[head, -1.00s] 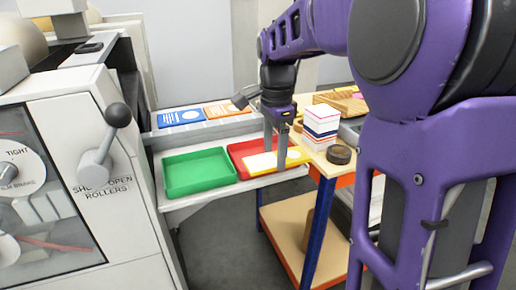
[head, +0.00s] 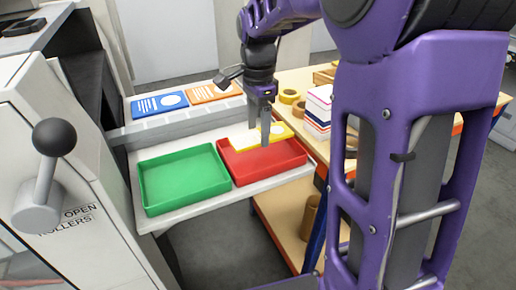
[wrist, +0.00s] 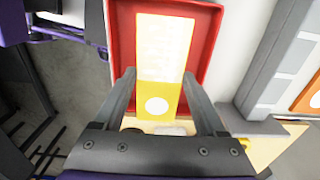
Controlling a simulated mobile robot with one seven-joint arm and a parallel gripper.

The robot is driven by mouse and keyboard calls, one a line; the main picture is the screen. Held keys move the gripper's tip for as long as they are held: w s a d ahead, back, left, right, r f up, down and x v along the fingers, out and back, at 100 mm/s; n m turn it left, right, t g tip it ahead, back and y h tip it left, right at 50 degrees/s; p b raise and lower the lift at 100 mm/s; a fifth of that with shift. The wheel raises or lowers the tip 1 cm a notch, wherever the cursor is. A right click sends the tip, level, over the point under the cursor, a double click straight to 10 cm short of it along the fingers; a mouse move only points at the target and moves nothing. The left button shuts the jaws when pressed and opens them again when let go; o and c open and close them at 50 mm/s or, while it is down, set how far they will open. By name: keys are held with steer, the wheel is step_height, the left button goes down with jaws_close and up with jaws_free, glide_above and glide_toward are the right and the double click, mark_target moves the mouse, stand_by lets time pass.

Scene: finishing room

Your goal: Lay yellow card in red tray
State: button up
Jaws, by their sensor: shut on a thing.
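The yellow card (head: 244,142) has a white panel and a white disc. My gripper (head: 259,138) points down and is shut on it. In the head view the card is over the back part of the red tray (head: 268,169), and its height above the floor of the tray is hard to tell. In the wrist view the card (wrist: 163,88) lies between the two fingers of my gripper (wrist: 159,75), with the red tray (wrist: 203,50) behind it. The near end of the card reaches past the tray's rim there.
A green tray (head: 184,178) stands just left of the red one on the pale shelf. Blue (head: 158,105) and orange (head: 208,93) cards lie behind. A wooden cart at right bears a stack of cards (head: 318,110) and tape rolls. A lever machine (head: 62,190) stands at left.

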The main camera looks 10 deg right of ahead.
mark_target(258, 157)
step_height(258, 157, down, 6)
steer(key=shift+r+b, duration=0.15)
steer(key=shift+b, duration=0.35)
steer(key=shift+f, duration=0.2)
steer(key=o, duration=1.3)
steer(key=shift+c, duration=0.2)
step_height(258, 157, up, 12)
steer(key=shift+r+p, duration=0.25)
steer(key=shift+p, duration=0.9)
steer(key=shift+a, duration=0.1)
